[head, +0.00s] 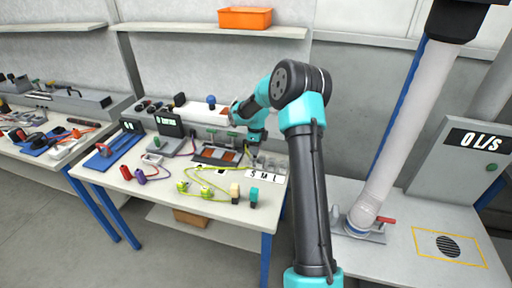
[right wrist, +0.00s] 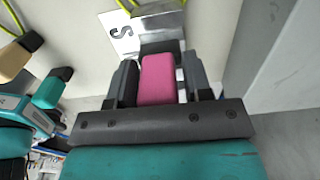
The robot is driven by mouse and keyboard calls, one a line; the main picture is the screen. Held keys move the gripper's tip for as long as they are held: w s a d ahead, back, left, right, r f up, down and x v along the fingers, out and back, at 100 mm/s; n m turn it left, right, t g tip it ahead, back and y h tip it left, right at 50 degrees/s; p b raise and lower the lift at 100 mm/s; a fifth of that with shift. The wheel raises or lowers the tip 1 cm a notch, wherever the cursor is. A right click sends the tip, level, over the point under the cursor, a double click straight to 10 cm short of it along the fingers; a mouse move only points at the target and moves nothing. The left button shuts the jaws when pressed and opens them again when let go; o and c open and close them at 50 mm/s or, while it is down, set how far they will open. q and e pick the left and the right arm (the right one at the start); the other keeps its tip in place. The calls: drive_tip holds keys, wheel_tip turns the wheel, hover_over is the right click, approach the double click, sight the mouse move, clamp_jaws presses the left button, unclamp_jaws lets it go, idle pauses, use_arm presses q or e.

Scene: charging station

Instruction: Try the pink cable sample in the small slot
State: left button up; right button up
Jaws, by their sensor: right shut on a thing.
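In the right wrist view, the pink cable sample (right wrist: 158,80) sits between the two fingers of my right gripper (right wrist: 158,88), which is shut on it. Just beyond its far end are a dark piece and a shiny metal block (right wrist: 160,20), beside a white label with the letter S (right wrist: 122,32). I cannot tell whether the sample's end is in the slot. In the head view, my right gripper (head: 256,158) is over the white S M L label strip (head: 265,175) at the table's right side; the sample is hidden there. My left gripper is not in view.
Cream (head: 234,191) and teal (head: 253,197) blocks stand at the table's front right, near a looping yellow-green cable (head: 205,192). Red (head: 126,172) and purple (head: 140,177) pieces stand to the left. A dark display box (head: 168,124) is at the back. The table's right edge is close.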

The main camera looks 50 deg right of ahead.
drive_tip(key=shift+f, duration=2.25)
idle(0.7)
drive_tip(key=o, duration=1)
drive_tip(key=shift+o, duration=0.2)
drive_tip(key=shift+r, duration=0.15)
wheel_tip(320, 180, up, 17)
drive_tip(key=shift+r, duration=0.1)
idle(0.4)
